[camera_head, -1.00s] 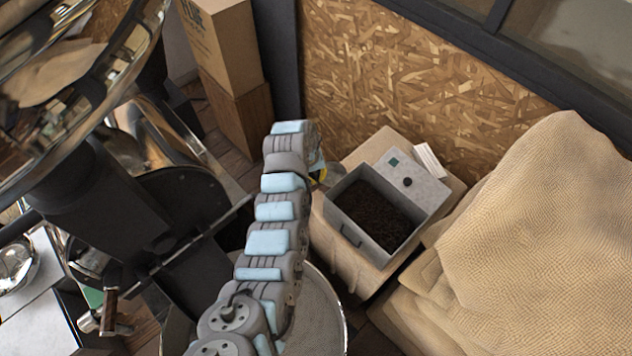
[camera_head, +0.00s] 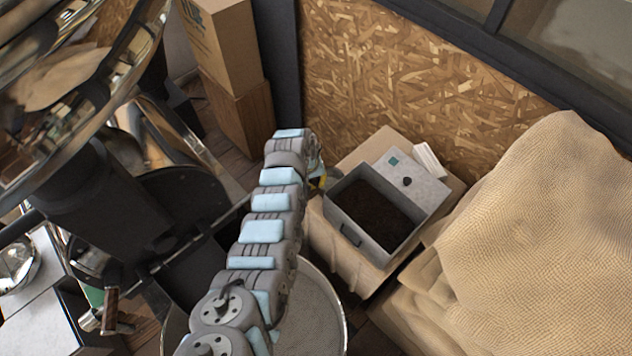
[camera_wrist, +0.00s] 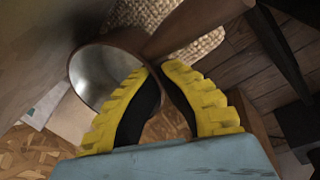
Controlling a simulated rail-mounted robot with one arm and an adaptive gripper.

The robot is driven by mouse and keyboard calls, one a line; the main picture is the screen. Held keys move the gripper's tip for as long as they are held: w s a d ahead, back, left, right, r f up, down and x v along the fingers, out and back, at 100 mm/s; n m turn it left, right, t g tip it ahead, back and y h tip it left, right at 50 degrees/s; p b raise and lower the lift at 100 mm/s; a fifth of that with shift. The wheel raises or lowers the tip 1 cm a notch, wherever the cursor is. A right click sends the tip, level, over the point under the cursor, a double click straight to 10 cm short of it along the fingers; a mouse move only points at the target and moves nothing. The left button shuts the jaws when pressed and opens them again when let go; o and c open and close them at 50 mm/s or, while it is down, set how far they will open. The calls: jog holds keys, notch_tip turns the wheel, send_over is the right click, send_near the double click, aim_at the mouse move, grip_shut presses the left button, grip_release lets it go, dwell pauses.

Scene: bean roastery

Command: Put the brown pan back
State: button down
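The brown pan (camera_wrist: 106,78) shows in the wrist view with a round, shiny silver inside that looks empty. It is tilted, and its brown handle (camera_wrist: 192,26) runs to the upper right. My gripper (camera_wrist: 161,68) has yellow fingers with black inner pads. Its tips are close together at the pan's edge near the handle and appear to pinch it; the exact contact is hidden. In the head view my gripper (camera_head: 318,178) is mostly hidden behind my arm, left of the grey bin, and I cannot make out the pan.
A grey bin (camera_head: 350,236) with dark contents stands on a cloth-covered box (camera_head: 322,242). Burlap sacks (camera_head: 540,240) fill the right. Cardboard boxes (camera_head: 228,60) stand at the back. The roaster (camera_head: 100,200) is at the left. A round mesh tray (camera_head: 322,310) lies below my arm.

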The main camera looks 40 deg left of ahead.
jog(key=shift+f, duration=0.15)
jog(key=c, duration=1.2)
grip_release()
jog(key=shift+c, duration=0.2)
jog(key=shift+r, duration=0.2)
jog(key=shift+s+a+r, duration=0.15)
jog(key=shift+r, duration=0.85)
jog(key=shift+s+a+r, duration=0.1)
jog(key=shift+s+r, duration=0.05)
jog(key=shift+r, duration=0.85)
notch_tip(320, 180, up, 8)
jog(key=s+b, duration=0.1)
jog(key=shift+s+a+f+b, duration=0.15)
jog(key=shift+s+a+b, duration=0.1)
jog(key=shift+a+b, duration=0.15)
jog(key=shift+w+d, duration=0.1)
